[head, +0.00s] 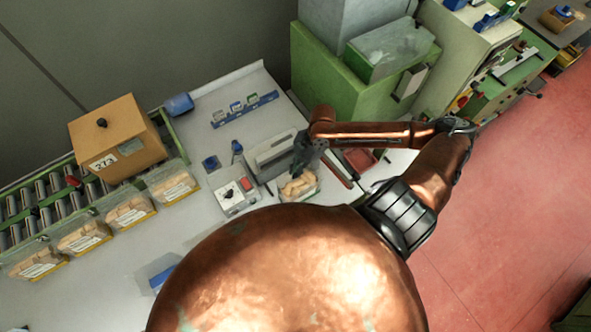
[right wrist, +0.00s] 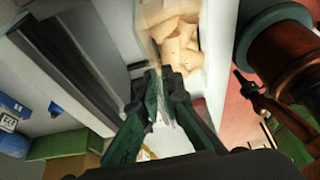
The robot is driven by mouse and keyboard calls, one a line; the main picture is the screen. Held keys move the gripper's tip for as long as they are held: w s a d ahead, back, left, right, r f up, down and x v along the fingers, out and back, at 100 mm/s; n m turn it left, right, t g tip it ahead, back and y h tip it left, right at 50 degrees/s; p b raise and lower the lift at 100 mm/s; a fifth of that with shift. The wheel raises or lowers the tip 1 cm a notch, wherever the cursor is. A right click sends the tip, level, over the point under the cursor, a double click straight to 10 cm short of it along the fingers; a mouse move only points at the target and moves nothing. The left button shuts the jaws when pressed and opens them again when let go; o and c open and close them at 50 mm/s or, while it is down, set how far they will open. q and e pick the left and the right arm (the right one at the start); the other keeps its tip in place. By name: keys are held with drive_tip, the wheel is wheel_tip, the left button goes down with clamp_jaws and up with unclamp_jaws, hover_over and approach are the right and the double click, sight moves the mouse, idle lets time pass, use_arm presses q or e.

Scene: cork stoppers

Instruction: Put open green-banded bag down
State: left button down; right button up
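The open bag (head: 299,187) is clear and full of tan corks. It is just below my right gripper (head: 304,158) in the head view, in front of a grey sealer-like machine. A little green shows at its edge. In the right wrist view the corks of the bag (right wrist: 178,42) lie just beyond the fingertips. My right gripper (right wrist: 163,82) has its fingertips close together, with clear film between them, so it appears shut on the bag's edge. I cannot tell whether the bag's underside touches the table. My left gripper is not in view.
The grey machine (head: 271,154) and a small scale-like device (head: 234,194) stand close left of the bag. Several yellow-banded cork bags (head: 128,213) line the left. A cardboard box (head: 117,133) sits on rollers. A red tray (head: 361,160) is right. Bare white table (head: 205,125) lies behind.

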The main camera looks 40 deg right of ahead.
drive_tip(key=shift+o, duration=1.9)
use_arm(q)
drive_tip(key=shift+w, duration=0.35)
use_arm(e)
drive_tip(key=v, duration=1.2)
drive_tip(key=shift+r, duration=0.1)
